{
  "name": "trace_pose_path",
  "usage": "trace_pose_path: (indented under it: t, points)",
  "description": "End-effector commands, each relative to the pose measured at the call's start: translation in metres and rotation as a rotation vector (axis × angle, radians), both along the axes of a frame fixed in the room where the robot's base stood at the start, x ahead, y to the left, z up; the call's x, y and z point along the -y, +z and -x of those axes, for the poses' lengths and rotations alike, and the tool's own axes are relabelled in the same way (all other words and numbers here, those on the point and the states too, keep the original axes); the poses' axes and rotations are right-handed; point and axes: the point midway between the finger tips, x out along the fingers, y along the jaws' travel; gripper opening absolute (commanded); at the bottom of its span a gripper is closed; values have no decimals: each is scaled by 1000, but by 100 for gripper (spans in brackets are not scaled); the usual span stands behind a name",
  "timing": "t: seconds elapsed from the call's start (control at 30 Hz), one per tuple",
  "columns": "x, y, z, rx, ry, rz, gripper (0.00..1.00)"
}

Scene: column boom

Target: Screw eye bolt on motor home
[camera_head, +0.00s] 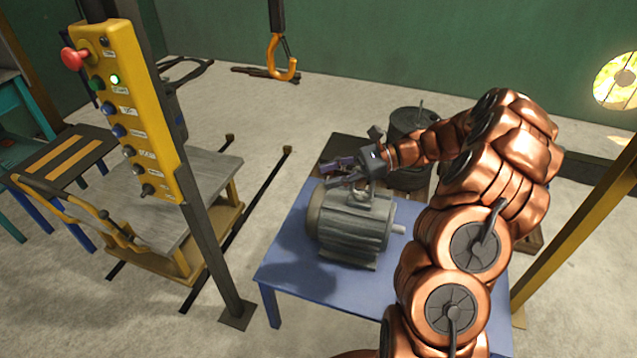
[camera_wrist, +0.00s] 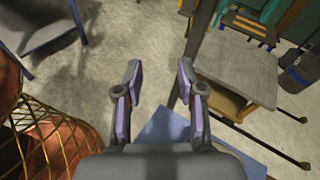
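A grey ribbed motor (camera_head: 350,232) lies on the blue table (camera_head: 300,270) with its shaft pointing right. My gripper (camera_head: 337,172) is just above the motor's top in the head view, its fingers pointing left.
A yellow hook (camera_head: 283,62) hangs behind the table. A yellow control box (camera_head: 125,105) on a dark post stands at left. A wooden-topped cart (camera_head: 165,200) stands between rails on the left. A dark drum (camera_head: 408,125) stands behind my arm.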

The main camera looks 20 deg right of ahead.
Motion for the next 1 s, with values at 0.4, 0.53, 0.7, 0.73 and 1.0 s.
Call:
trace_pose_path:
  t: [0.4, 0.53, 0.7, 0.73, 1.0]
  points:
    - [-46, 23, 25, 66, 145, 95, 39]
    - [-52, 26, 29, 79, 165, 111, 39]
    - [-54, 27, 31, 84, 175, 119, 39]
    - [-54, 27, 31, 84, 176, 119, 39]
    - [-52, 22, 30, 81, 171, 131, 39]
